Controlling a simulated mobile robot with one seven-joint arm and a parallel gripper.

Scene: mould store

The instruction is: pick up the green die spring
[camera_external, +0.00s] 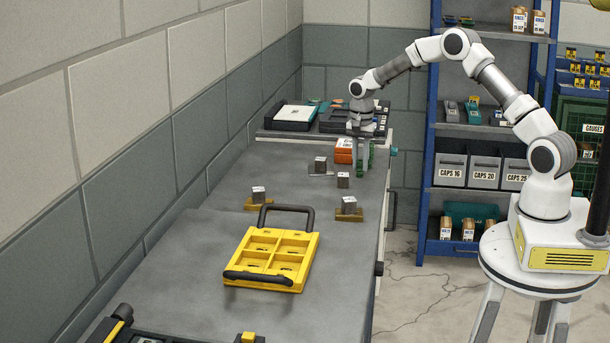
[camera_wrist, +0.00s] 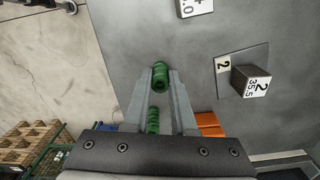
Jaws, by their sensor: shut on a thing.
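My gripper (camera_external: 363,160) points down over the far right part of the grey bench, near its right edge. Its fingers are shut on the green die spring (camera_wrist: 160,76), which shows at the fingertips in the wrist view. Another green coiled piece (camera_wrist: 152,120) shows lower between the fingers; I cannot tell whether it belongs to the same spring. In the external view the green spring (camera_external: 371,157) is a small strip beside the fingers, partly hidden by them. Whether it touches the bench is unclear.
An orange box (camera_external: 344,151) stands just left of my gripper. Several small labelled blocks on plates, one (camera_external: 349,205) nearer the front, stand on the bench. A yellow divided tray (camera_external: 300,262) with black handles lies in front. Black cases (camera_external: 290,125) stand at the back.

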